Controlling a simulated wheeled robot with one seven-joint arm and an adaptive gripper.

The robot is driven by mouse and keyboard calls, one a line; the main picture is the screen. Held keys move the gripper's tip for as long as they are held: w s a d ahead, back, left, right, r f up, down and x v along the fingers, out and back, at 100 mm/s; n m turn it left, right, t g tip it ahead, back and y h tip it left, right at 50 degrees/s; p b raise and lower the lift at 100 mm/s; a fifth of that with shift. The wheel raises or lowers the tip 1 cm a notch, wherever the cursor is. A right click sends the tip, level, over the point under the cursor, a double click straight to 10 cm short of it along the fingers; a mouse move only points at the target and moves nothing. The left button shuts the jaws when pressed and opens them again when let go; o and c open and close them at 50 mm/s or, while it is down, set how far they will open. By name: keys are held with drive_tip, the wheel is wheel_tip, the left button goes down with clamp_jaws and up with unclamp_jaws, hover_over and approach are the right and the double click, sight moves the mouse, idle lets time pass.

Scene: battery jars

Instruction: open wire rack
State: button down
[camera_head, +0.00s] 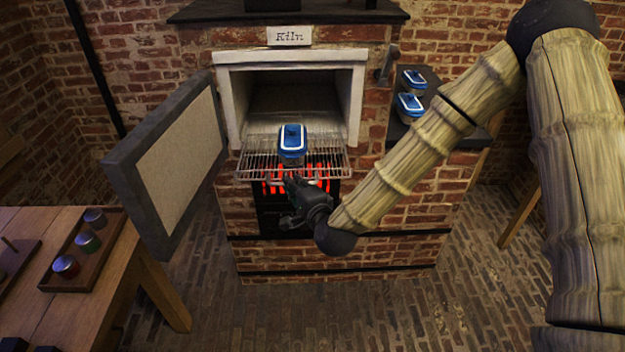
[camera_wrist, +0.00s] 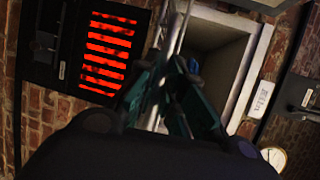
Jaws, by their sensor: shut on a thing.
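The wire rack (camera_head: 256,165) sticks out level from the mouth of the white-framed kiln (camera_head: 352,105). A blue-lidded jar (camera_head: 292,141) stands on it near the front. My gripper (camera_head: 291,182) is at the rack's front edge, below the jar, and is shut on the rack there. In the wrist view my gripper's dark green fingers (camera_wrist: 172,72) close around the rack's thin metal bars (camera_wrist: 178,32). The exact contact is dark and partly hidden by the fingers.
The kiln door (camera_head: 172,165) stands open at left. Red glowing bars (camera_head: 325,178) lie under the rack. Two blue-lidded jars (camera_head: 410,104) (camera_head: 414,78) sit on a dark side shelf at right. A wooden table (camera_head: 110,290) with a jar tray (camera_head: 75,275) stands at left.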

drive_tip(key=shift+s, duration=0.3)
drive_tip(key=c, duration=1.8)
unclamp_jaws()
drive_tip(key=shift+a, duration=0.1)
drive_tip(key=v, duration=1.2)
